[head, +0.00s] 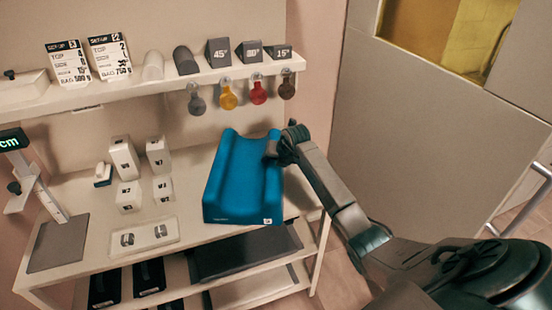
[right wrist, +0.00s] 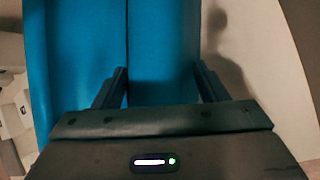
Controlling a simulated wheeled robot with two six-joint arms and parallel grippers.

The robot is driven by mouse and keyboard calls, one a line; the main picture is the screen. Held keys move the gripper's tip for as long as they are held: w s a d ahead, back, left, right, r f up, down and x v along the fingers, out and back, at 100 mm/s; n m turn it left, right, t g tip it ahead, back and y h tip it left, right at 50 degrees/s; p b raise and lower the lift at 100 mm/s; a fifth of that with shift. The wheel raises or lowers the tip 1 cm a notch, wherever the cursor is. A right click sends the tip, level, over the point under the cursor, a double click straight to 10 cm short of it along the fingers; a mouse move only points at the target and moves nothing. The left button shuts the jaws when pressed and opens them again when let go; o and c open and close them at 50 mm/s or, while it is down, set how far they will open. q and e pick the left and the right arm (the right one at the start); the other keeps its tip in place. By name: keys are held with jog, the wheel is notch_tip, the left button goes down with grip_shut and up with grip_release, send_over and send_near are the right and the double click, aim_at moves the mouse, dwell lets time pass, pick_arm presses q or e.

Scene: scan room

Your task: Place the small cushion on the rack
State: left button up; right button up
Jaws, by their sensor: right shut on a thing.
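The blue cushion (head: 240,178) is a long trough-shaped block with raised sides and a small white label at its front right corner. In the head view it is at the right end of the rack's middle shelf (head: 90,205), its front end by the shelf's front edge. I cannot tell whether it rests on the shelf or hangs just above it. My right gripper (head: 272,149) is shut on its right raised side. In the right wrist view, the fingers (right wrist: 162,88) straddle a blue strip of the cushion (right wrist: 75,55). My left gripper is out of view.
White numbered blocks (head: 130,195) and a measuring stand (head: 58,230) are left of the cushion. Wedges and rolls line the upper shelf (head: 210,75), with coloured tags (head: 228,97) hanging below. Dark flat pads (head: 245,252) lie underneath. A wall panel (head: 430,130) stands at right.

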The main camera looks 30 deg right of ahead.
jog(key=o, duration=1.9)
jog(key=b+v, duration=0.2)
jog(key=v, duration=1)
